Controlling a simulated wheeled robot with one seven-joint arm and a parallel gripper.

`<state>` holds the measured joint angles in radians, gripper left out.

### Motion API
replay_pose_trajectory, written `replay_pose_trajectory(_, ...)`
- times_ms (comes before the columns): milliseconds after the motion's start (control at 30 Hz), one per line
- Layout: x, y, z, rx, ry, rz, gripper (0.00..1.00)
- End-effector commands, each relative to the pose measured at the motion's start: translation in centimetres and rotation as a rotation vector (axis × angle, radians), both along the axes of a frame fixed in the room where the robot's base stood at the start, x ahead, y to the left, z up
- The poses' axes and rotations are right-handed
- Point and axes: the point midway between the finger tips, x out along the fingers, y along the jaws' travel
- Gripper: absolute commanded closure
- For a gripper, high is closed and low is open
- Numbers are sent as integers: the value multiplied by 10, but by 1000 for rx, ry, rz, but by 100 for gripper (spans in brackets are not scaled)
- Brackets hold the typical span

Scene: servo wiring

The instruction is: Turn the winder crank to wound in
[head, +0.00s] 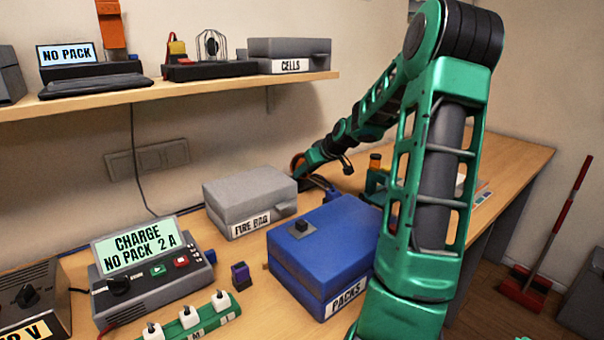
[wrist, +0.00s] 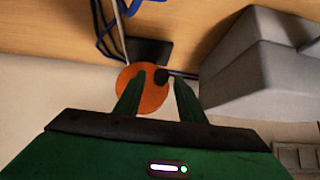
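The winder shows in the wrist view as an orange disc (wrist: 148,98) with a dark crank knob (wrist: 161,74) near its edge. A dark base or bracket lies behind the disc. In the head view part of the orange disc (head: 297,163) shows behind the grey FIRE BAG box, at the end of my arm. My gripper (wrist: 156,77) has its two green fingers apart in front of the disc. The knob sits between the fingertips or just beyond them, closer to the right one; I cannot tell whether they touch it. The crank's angle is hard to read.
The grey FIRE BAG box (head: 250,202) stands close to the winder and also fills the right of the wrist view (wrist: 262,70). A blue PACKS box (head: 325,250) is nearer. Blue cable (wrist: 104,30) lies by the winder. A charger (head: 150,275) stands at left.

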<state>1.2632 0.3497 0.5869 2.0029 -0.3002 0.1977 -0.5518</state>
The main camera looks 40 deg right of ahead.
Motion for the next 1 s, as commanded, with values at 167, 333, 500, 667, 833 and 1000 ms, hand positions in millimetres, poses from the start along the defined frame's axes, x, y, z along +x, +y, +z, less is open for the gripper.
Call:
replay_pose_trajectory(167,0,1,0,0,0,1,88)
replay_pose_trajectory(333,0,12,1,-1,-1,3,100)
replay_pose_trajectory(500,1,5,1,17,-2,6,100)
replay_pose_trajectory(667,1,1,4,68,-8,6,100)
replay_pose_trajectory(833,1,-2,7,176,-15,4,100)
replay_pose_trajectory(1000,1,-6,11,326,-26,4,100)
